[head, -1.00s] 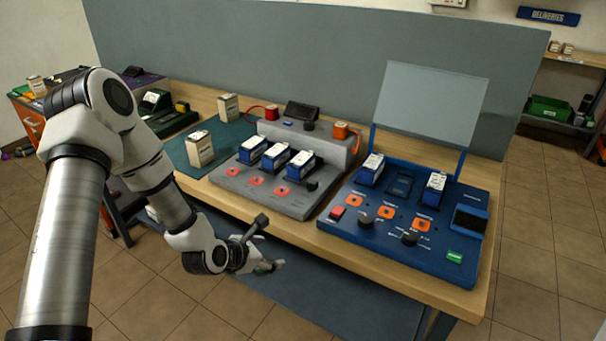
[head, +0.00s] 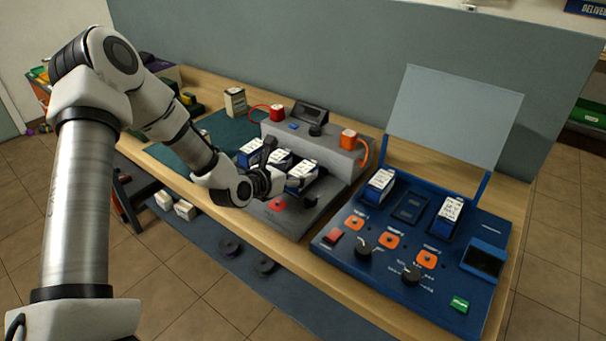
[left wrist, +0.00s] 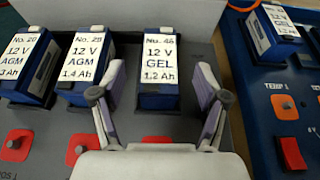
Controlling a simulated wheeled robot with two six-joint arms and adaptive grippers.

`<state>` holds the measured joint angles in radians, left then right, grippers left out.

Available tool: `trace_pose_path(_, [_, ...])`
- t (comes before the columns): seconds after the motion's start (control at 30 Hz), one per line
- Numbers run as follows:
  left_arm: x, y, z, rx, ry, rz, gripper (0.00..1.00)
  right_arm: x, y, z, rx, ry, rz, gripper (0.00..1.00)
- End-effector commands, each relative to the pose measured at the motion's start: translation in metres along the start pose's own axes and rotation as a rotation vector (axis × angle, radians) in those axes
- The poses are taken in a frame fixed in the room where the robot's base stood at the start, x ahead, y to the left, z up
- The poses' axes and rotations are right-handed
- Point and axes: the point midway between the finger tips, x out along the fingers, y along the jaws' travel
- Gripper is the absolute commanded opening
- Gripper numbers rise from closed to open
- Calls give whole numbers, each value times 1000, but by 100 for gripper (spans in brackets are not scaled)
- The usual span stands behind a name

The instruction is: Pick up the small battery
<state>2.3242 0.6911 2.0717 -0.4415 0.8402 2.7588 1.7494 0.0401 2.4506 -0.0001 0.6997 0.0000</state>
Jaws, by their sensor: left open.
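Several blue batteries with white labels are in view. Three stand in a row on the grey charger (head: 318,211). The right one (left wrist: 158,92) reads 12 V GEL 1.2 Ah in the left wrist view and also shows in the head view (head: 302,173). The middle one (left wrist: 88,65) reads 12 V AGM 1.4 Ah. The left one (left wrist: 27,65) reads 12 V AGM; its capacity is partly cut off. My left gripper (head: 275,170) is open and empty, its fingers spread on either side of the GEL battery in the left wrist view. Any finger contact is unclear. My right gripper is out of view.
A blue tester (head: 340,248) with a clear raised panel (head: 450,115) stands to the right, holding two more batteries (head: 380,184) (head: 450,210). A boxy pale container (head: 235,102) stands behind the grey charger. Red and orange terminals (head: 348,139) rise at its back.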

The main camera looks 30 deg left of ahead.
Motion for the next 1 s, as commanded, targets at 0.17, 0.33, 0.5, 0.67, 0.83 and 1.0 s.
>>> trace_pose_path(0.17, [31,0,0,6,3,0,74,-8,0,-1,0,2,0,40])
trace_pose_path(0.33, [36,0,0,1,1,0,74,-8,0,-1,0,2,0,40])
trace_pose_path(0.5, [36,0,0,1,1,0,42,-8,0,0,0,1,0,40])
trace_pose_path(0.67, [36,0,0,1,2,0,0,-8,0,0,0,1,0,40])
trace_pose_path(0.83, [36,0,0,1,0,1,0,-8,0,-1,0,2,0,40])
trace_pose_path(1.0, [35,0,2,1,1,1,0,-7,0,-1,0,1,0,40])
